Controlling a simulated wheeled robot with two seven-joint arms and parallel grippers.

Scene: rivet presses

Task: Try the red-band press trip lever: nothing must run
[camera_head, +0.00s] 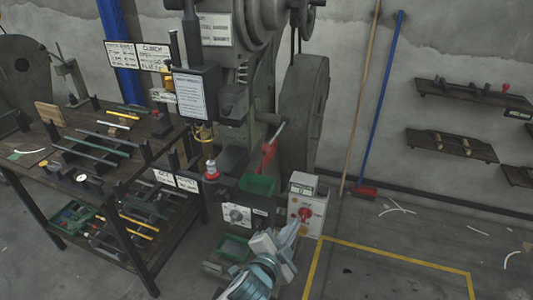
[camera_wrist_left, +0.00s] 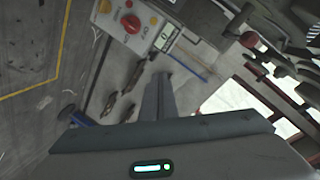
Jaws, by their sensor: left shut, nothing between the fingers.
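The large dark grey press (camera_head: 240,100) stands in the middle of the head view. A red lever (camera_head: 268,158) with a grey upper end slants up at its right side; I cannot tell whether this is the trip lever. My left gripper (camera_head: 292,229) is shut and empty, in front of the box's lower left. My right gripper is out of view.
A dark workbench (camera_head: 105,150) with bars and tools stands at left. Green trays (camera_head: 258,185) sit at the press front. A blue-handled broom (camera_head: 380,95) leans on the wall, beside wall shelves (camera_head: 450,145). Yellow-lined floor (camera_head: 395,262) at right is mostly clear.

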